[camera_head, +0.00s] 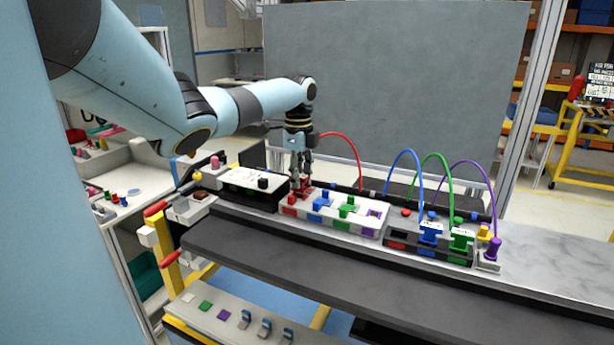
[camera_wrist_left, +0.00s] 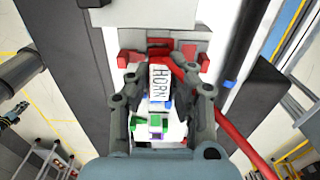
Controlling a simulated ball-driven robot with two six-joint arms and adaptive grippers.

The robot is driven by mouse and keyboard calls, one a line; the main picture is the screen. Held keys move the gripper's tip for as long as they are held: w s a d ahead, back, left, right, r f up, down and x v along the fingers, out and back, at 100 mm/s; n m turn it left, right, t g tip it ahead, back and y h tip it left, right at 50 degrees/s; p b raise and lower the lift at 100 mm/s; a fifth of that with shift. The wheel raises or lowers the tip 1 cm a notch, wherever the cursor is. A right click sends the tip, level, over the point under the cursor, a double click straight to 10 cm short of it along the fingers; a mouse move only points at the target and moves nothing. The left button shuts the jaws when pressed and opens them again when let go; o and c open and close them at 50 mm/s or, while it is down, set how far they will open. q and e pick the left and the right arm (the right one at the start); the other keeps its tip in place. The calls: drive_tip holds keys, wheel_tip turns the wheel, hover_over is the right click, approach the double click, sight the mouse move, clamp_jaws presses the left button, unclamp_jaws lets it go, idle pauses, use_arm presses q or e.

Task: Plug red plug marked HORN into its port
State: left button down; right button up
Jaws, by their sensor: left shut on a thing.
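My left gripper (camera_head: 300,178) points down over the left end of the white port block (camera_head: 335,222) and is shut on the red plug (camera_head: 304,189). In the left wrist view the plug's white label reading HORN (camera_wrist_left: 159,82) shows between the fingers (camera_wrist_left: 162,105), with red parts around its far end. A red cable (camera_head: 345,137) arcs right from the plug. The block carries red, blue, green and purple markings, with blue and green pieces on top. The plug is at the block's red-marked end; the fingers hide whether it is seated in a port. My right gripper is out of view.
A dark block (camera_head: 398,239) to the right holds a blue plug (camera_head: 431,232) and a green plug (camera_head: 461,240). A purple plug (camera_head: 494,249) stands at the right end. A black-and-white box (camera_head: 252,184) is close left of the gripper. The dark front ledge (camera_head: 330,269) is clear.

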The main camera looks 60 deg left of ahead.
use_arm(q)
drive_tip(key=shift+f+b, duration=0.5)
drive_tip(key=shift+f, duration=0.5)
drive_tip(key=c, duration=1.1)
unclamp_jaws()
drive_tip(key=shift+c, duration=0.2)
drive_tip(key=shift+r, duration=0.1)
wheel_tip(320, 180, up, 12)
drive_tip(key=shift+f, duration=0.1)
drive_tip(key=shift+s, duration=0.1)
